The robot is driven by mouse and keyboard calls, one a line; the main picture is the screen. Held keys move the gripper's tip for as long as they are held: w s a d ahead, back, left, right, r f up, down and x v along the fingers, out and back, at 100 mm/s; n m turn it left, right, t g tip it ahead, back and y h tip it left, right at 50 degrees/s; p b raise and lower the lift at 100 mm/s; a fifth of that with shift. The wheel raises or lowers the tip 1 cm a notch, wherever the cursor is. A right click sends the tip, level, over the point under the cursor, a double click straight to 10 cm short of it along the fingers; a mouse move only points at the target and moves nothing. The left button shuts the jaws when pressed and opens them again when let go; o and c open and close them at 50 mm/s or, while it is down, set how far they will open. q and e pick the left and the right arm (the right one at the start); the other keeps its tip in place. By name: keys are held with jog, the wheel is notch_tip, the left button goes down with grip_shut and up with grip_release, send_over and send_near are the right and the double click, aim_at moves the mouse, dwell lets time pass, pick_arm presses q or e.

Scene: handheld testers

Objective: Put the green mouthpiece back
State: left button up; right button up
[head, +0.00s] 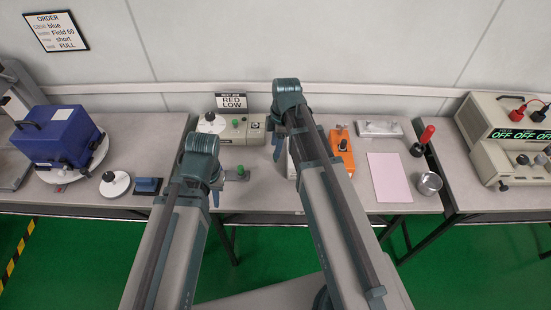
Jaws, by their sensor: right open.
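A small green piece (240,171) stands on a grey block on the table, just right of my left gripper; it may be the mouthpiece. Another green knob-like piece (236,123) sits on a beige tester (240,134) behind it. My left gripper (217,194) points down beside the grey block, partly hidden by its own wrist, and its jaw gap does not show. My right gripper (277,148) is open over the table, right of the beige tester. I cannot see anything in it. My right arm hides part of the table.
An orange tester (342,150), a pink sheet (389,178), a metal cup (429,183) and a red-handled tool (423,140) stand on the right. A RED LOW sign (232,101) stands behind.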

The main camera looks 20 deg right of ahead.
notch_tip(320, 180, down, 4)
jog(key=b, duration=0.3)
jog(key=shift+s+a+f, duration=0.1)
jog(key=shift+s+f, duration=0.05)
grip_shut()
